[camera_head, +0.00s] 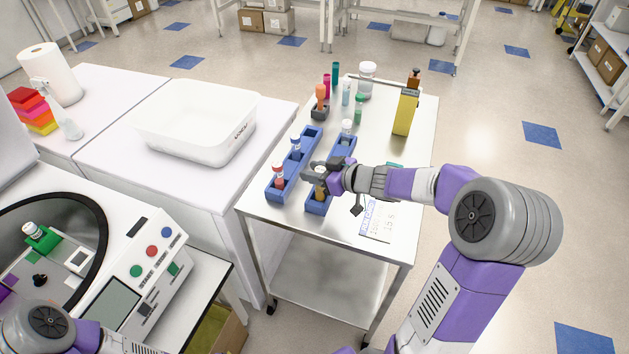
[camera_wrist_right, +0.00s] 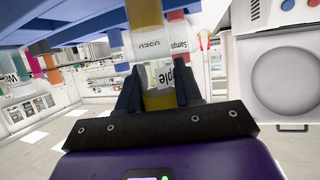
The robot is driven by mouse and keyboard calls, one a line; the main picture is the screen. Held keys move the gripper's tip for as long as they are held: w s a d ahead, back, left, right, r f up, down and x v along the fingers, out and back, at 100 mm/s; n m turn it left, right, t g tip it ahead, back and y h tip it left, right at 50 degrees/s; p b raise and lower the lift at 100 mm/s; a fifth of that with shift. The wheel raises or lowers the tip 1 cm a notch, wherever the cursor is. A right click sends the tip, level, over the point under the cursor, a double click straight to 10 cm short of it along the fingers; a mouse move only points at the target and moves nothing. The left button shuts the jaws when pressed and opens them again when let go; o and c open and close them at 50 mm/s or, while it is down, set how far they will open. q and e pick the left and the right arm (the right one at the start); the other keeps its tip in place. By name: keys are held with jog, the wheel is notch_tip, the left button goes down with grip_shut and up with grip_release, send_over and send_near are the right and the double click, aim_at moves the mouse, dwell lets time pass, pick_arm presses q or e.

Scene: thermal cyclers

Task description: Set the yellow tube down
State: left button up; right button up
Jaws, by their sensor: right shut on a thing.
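My right gripper (camera_head: 318,176) is over the front end of the right blue tube rack (camera_head: 317,206) on the metal cart. It is shut on the yellow tube (camera_head: 320,190), which shows just under the fingers at the rack's front slot. In the right wrist view the yellow tube (camera_wrist_right: 158,101) with its white label is between the two dark fingers (camera_wrist_right: 158,92). I cannot tell whether its bottom rests in the slot. A left blue rack (camera_head: 296,162) stands beside it with a red-capped tube (camera_head: 277,174) and a blue-capped tube (camera_head: 295,144). My left gripper is out of view.
A white-capped tube (camera_head: 346,131) stands at the right rack's far end. Bottles and a yellow box (camera_head: 405,112) stand behind. A labelled paper (camera_head: 375,219) lies right of the racks. A white bin (camera_head: 197,122) and a centrifuge-like machine (camera_head: 135,270) are left.

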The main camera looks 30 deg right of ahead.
notch_tip(320, 180, down, 2)
jog(key=shift+w+f+b, duration=0.1)
jog(key=shift+f+b, duration=0.1)
jog(key=shift+b, duration=0.25)
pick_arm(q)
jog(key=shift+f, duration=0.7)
pick_arm(e)
jog(key=shift+r, duration=0.15)
jog(key=o, duration=1)
